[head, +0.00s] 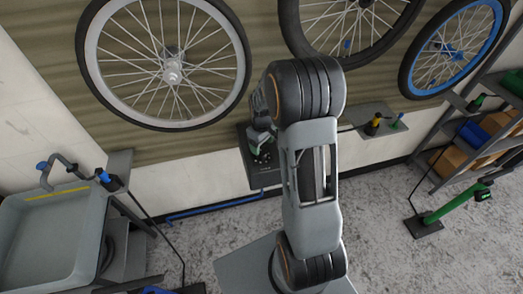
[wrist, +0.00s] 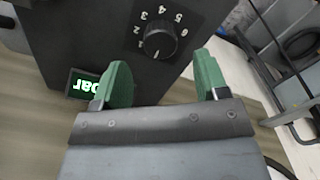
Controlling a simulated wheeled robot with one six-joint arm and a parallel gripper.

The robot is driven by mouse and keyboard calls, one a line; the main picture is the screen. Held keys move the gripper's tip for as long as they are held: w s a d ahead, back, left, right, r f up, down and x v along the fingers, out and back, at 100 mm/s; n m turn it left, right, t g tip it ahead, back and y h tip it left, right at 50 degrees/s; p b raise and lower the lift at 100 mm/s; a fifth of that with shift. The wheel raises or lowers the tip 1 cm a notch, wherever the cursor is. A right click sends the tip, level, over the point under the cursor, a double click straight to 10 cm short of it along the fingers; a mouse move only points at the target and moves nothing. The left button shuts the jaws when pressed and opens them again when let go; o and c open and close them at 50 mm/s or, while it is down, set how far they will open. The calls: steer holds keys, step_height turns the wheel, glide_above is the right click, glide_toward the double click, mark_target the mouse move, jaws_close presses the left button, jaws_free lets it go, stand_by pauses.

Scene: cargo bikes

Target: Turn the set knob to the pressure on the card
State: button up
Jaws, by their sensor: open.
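The set knob (wrist: 160,41) is a round black knob on a dark box (wrist: 100,30) in the wrist view. White numerals stand around its upper side, and a pale mark shows on its lower part; I cannot read its exact setting. A small display (wrist: 84,84) with pale lettering ending in "bar", upside down, is at the left of the box. My gripper (wrist: 162,80) has two green fingers spread apart, with nothing between them, just below the knob in the picture. In the head view the box (head: 254,177) is partly hidden by my gripper. I cannot make out the card.
Bicycle wheels (head: 91,58) hang on the wall above the box. A grey cargo tub (head: 50,235) stands at the left. A blue hose (head: 215,207) runs low along the wall.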

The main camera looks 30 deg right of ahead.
mark_target(262, 152)
steer(key=shift+f, duration=2.2)
steer(key=c, duration=0.9)
